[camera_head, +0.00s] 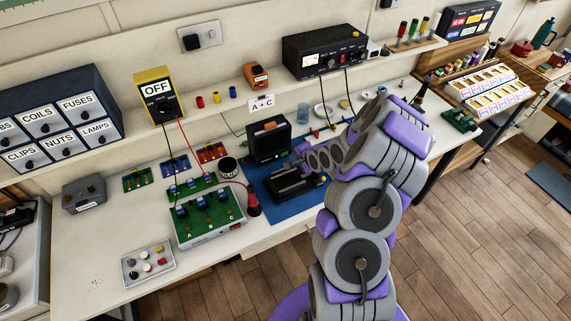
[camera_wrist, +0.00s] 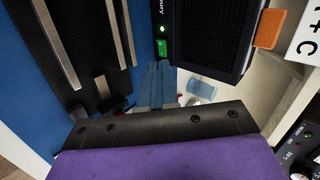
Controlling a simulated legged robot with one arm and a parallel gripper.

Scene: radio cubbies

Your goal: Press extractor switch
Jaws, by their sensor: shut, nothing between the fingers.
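The extractor is a black box (camera_head: 268,140) with an orange top part, standing on the blue mat at the back of the bench. In the wrist view its dark grille face (camera_wrist: 212,35) shows, with a green switch (camera_wrist: 161,48) beside the grille and a small lit green light near it. My gripper (camera_wrist: 157,72) is shut and empty, its fingertips close to the green switch. I cannot tell whether they touch it. In the head view my arm reaches in from the right, and its end is close to the extractor's right side, with the fingers hard to make out.
A dark vise-like tool (camera_head: 295,184) lies on the blue mat (camera_head: 262,208) in front of the extractor. A green circuit board (camera_head: 208,218) and a red-handled tool (camera_head: 253,200) are to the left. A black power supply (camera_head: 325,50) stands on the shelf above.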

